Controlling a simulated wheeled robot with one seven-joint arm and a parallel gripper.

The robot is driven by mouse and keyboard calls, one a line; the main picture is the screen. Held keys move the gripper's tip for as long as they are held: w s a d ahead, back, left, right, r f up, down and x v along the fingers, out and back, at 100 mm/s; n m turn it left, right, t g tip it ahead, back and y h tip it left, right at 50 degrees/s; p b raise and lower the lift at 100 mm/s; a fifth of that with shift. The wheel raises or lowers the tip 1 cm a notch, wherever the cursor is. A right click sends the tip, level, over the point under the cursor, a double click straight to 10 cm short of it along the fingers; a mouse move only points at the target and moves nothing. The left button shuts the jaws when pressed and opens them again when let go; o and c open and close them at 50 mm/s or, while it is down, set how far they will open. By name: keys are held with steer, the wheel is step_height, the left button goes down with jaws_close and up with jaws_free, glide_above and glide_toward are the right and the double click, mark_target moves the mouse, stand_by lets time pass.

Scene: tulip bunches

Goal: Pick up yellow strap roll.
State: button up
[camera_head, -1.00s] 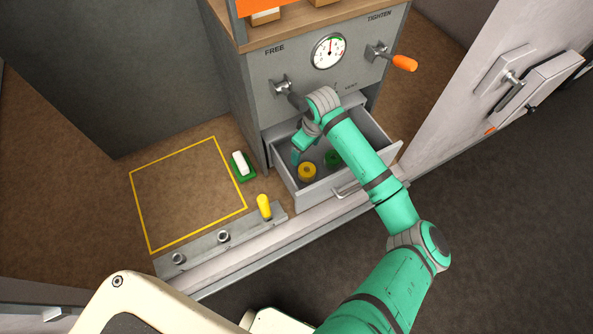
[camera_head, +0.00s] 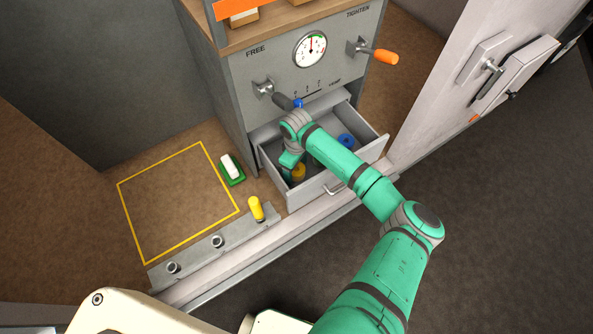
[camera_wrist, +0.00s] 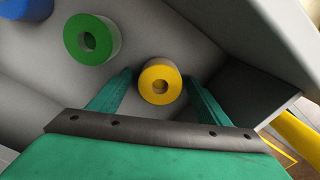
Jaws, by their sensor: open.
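The yellow strap roll (camera_wrist: 160,82) lies in the open drawer (camera_head: 372,151) with its round hole facing my wrist camera. My gripper (camera_wrist: 158,84) is open in the wrist view, with one green finger to the left of the yellow roll and one to the right. I cannot tell how far the fingertips reach down beside it.
A green roll (camera_wrist: 92,39) and a blue roll (camera_wrist: 25,8) lie in the same drawer, left of the yellow one in the wrist view. The drawer walls stand close around my gripper. A yellow-handled peg (camera_head: 256,208) and a white-and-green block (camera_head: 232,168) are outside, left of the drawer.

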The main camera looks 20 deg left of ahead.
steer(key=c, duration=1.3)
steer(key=shift+o, duration=0.2)
steer(key=shift+w+r, duration=0.1)
steer(key=shift+r, duration=0.05)
